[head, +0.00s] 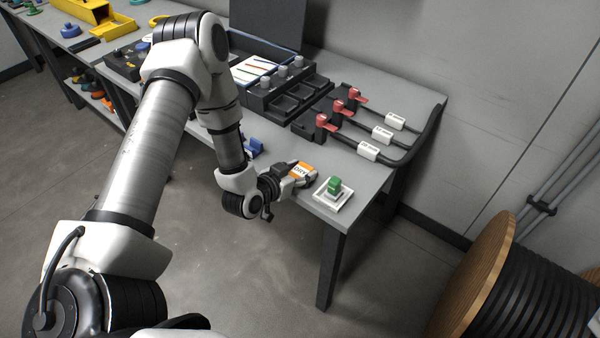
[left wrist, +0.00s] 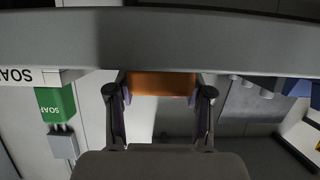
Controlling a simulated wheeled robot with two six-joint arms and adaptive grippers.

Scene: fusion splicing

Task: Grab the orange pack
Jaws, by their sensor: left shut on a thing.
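The orange pack (head: 301,171), with a white label reading "DRY", is at the front edge of the table in the head view. My left gripper (head: 291,174) is shut on it. In the left wrist view the orange pack (left wrist: 162,84) sits between the two fingers of my left gripper (left wrist: 160,95). I cannot tell whether the pack touches the table. My right gripper is not in view.
A green block (head: 334,186) stands in a white tray (head: 322,198) just right of the pack. Red-handled parts (head: 340,106) with white-tagged cables and a black compartment box (head: 290,102) lie behind. A wooden cable reel (head: 478,270) stands on the floor at right.

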